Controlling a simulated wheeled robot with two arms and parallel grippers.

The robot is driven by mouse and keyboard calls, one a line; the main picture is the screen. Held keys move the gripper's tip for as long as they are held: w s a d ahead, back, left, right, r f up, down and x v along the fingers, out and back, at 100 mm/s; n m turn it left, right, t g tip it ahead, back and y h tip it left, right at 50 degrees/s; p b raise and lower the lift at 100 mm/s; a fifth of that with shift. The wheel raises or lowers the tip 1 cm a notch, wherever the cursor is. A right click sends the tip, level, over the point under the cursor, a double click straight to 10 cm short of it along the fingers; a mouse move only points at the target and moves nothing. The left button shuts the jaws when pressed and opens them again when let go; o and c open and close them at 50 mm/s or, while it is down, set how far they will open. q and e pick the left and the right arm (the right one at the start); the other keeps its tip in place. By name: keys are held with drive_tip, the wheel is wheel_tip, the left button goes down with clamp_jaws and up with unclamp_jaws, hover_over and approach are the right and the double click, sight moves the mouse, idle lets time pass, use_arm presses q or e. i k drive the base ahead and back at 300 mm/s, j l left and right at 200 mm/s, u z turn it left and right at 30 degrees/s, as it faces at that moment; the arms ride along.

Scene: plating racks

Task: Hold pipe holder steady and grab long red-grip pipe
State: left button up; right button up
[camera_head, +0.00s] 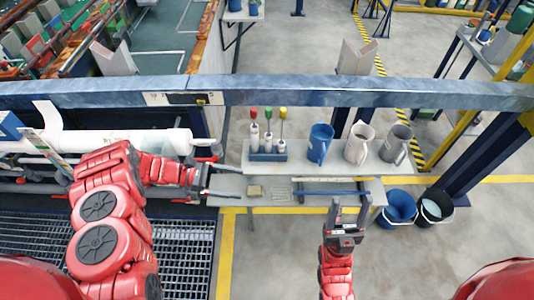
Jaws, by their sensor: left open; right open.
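The pipe holder (268,157) is a small blue block on the white shelf table. It bears upright pipes: one with a red grip (254,114) at the left, one with a green grip (268,113) in the middle and one with a yellow grip (283,113) at the right. My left gripper (224,177) is open and empty, left of the holder and apart from it. My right gripper (348,208) is open and empty, fingers pointing up in the picture, at the table's front edge, below and right of the holder.
A blue jug (320,144), a whitish jug (358,145) and a grey jug (396,145) stand right of the holder. Two buckets stand on the floor at right.

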sight(255, 128)
drive_tip(key=i, duration=1)
